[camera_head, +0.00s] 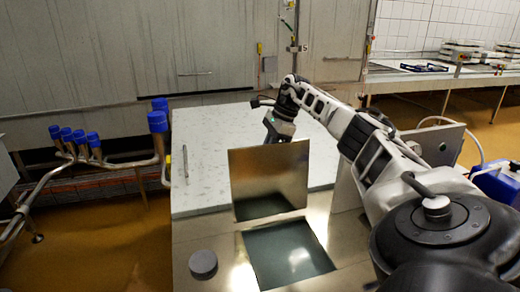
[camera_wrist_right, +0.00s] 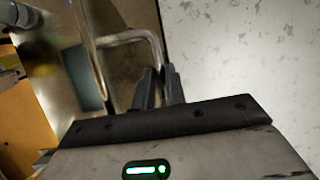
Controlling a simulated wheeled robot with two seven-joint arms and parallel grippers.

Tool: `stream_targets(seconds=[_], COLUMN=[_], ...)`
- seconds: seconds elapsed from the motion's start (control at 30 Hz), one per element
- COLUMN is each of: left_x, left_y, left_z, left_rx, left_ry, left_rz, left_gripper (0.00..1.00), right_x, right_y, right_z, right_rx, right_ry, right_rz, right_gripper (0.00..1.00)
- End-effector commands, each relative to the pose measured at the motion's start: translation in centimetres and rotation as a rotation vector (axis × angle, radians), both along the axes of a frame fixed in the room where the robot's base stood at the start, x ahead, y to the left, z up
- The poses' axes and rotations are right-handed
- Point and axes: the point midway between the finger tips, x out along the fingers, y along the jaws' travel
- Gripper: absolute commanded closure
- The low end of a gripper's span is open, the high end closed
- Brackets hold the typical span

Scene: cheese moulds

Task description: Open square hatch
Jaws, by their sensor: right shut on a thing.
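The square metal hatch lid (camera_head: 268,178) stands raised, close to upright, at the far side of its square opening (camera_head: 288,254) in the steel top. The opening is uncovered and looks dark inside. My right gripper (camera_head: 279,136) is behind the lid's upper edge in the head view, its fingertips hidden there. In the wrist view my right gripper (camera_wrist_right: 159,82) is shut on a bent metal handle (camera_wrist_right: 130,38), which runs down between the two fingers. My left gripper is in neither view.
A grey round knob (camera_head: 203,264) sits on the steel top (camera_head: 205,235) left of the opening. A pale speckled slab (camera_head: 205,135) lies behind, with a thin metal rod (camera_head: 185,161) on it. Blue-capped pipes (camera_head: 157,122) stand at left. An upright plate (camera_head: 440,143) stands right.

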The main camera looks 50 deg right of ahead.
Motion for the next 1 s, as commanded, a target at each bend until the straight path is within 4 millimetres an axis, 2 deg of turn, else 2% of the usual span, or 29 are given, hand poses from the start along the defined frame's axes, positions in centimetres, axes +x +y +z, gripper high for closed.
stream_targets(seconds=[0.03,0.3,0.33,0.4,0.77,0.87,1.0], left_x=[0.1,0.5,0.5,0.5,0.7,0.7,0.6], left_y=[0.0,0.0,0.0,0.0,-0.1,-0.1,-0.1], left_z=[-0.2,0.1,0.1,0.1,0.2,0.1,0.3], left_rx=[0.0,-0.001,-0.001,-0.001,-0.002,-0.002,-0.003], left_ry=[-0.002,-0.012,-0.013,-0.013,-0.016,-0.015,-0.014], left_rz=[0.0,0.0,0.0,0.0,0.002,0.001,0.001], left_gripper=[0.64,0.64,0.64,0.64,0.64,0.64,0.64], right_x=[0.3,0.5,0.5,0.5,0.3,-0.1,-0.8], right_y=[-0.4,-0.2,-0.2,-0.2,-0.3,-0.6,-1.4], right_z=[-1.0,-1.1,-1.1,-1.1,-0.6,0.7,3.9], right_rx=[-0.017,-0.016,-0.016,-0.015,-0.014,-0.016,-0.016], right_ry=[-0.009,-0.008,-0.008,-0.007,-0.007,-0.009,-0.021], right_rz=[-0.013,-0.01,-0.011,-0.011,-0.011,-0.012,-0.014], right_gripper=[1.0,1.0,0.79,0.66,0.66,0.66,0.66])
